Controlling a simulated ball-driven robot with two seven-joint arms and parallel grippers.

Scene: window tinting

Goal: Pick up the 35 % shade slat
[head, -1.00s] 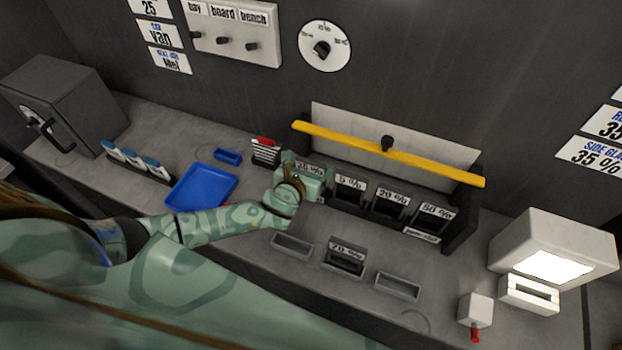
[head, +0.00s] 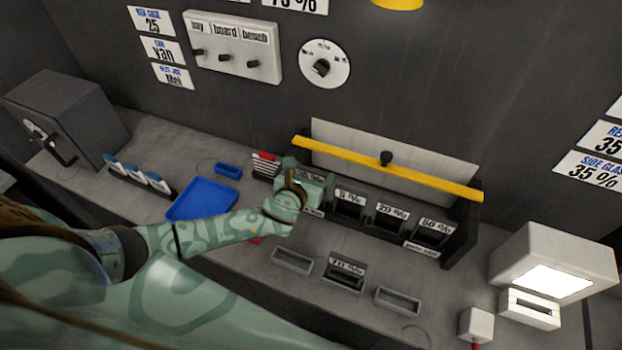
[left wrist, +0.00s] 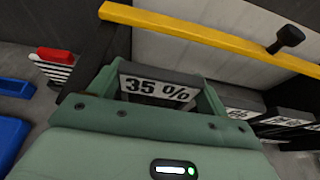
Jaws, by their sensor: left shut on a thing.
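The 35 % shade slat (left wrist: 158,88) is a dark block with a white label, seen between the fingers in the left wrist view. My left gripper (head: 306,178) is shut on it at the left end of the dark slat rack (head: 461,233). In the head view the gripper hides most of the slat. I cannot tell whether the slat is clear of its slot. The 5 % (head: 349,196), 20 % (head: 391,212) and 50 % (head: 436,227) slats stand in the rack to the right. My right gripper is not in view.
A yellow bar (head: 387,168) runs above the rack. In front stand two empty grey trays (head: 292,261) (head: 397,301) and a holder with a 70 % slat (head: 346,266). A blue tray (head: 201,199) and a red-and-white stack (head: 264,165) are left. A white lamp box (head: 555,252) stands right.

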